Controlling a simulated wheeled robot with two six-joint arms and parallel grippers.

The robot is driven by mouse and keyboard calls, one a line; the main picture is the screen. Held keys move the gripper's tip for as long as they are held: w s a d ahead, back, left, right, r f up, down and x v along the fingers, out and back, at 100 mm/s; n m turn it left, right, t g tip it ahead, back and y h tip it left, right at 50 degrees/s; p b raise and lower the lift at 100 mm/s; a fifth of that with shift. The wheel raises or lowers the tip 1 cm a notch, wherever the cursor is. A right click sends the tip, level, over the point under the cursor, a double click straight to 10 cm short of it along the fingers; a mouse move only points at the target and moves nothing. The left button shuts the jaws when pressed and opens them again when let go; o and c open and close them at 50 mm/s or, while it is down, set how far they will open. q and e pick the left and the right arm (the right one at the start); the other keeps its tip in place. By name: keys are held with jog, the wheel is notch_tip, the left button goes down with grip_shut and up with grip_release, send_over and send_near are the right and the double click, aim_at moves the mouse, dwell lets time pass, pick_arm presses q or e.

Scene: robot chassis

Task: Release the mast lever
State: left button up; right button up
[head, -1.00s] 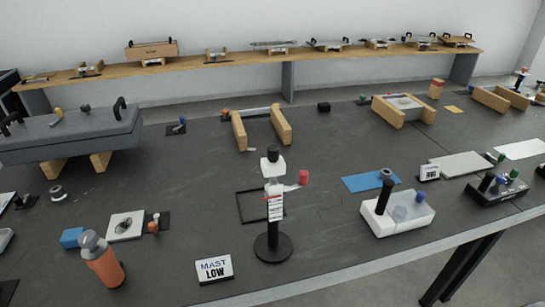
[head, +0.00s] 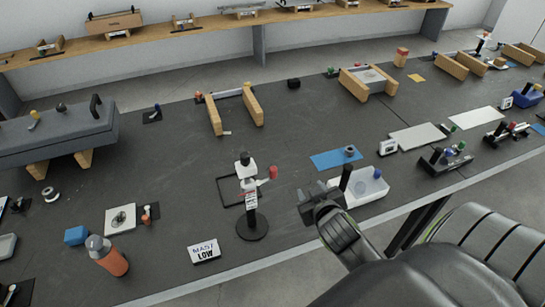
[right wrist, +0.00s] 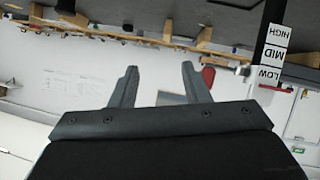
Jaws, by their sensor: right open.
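The mast stands on a round black base (head: 252,226) near the front edge of the bench. It has a white carriage (head: 247,172), a black top (head: 244,158) and a side lever with a red knob (head: 272,172) pointing right. A sign (head: 204,252) by it reads MAST LOW. My right gripper (head: 312,203) is right of the mast, apart from it. In the right wrist view its two fingers (right wrist: 157,88) are spread with nothing between them. There the scale strip (right wrist: 273,55) with HIGH, MID and LOW appears upside down at the right, with a red pointer by LOW. My left gripper is out of view.
A white box (head: 365,192) with a black handle is just behind my right gripper. An orange bottle (head: 110,258) and a blue block (head: 77,235) stand left of the mast. A black square frame (head: 226,192) lies behind it.

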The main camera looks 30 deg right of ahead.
jog(key=w+a+r+n+t+y, duration=0.25)
jog(key=w+r+t, duration=0.25)
jog(key=r, duration=0.4)
jog(key=w+a+r+n+t+y, duration=0.1)
jog(key=w+r+n+t+y, duration=0.25)
jog(key=r, duration=0.55)
jog(key=w+a+r+n+g+y, duration=0.2)
jog(key=a+n+g+y, duration=0.1)
jog(key=a+n+y, duration=0.3)
jog(key=w+a+r+n+g+y, duration=0.2)
jog(key=w+a+r+n+y, duration=0.15)
jog(key=n+y, duration=0.4)
jog(key=g+h, duration=1)
jog(key=g, duration=0.5)
send_near(273, 168)
jog(key=shift+m, duration=0.35)
jog(key=b+x, duration=0.4)
jog(key=x, duration=0.6)
jog(key=shift+b, duration=0.35)
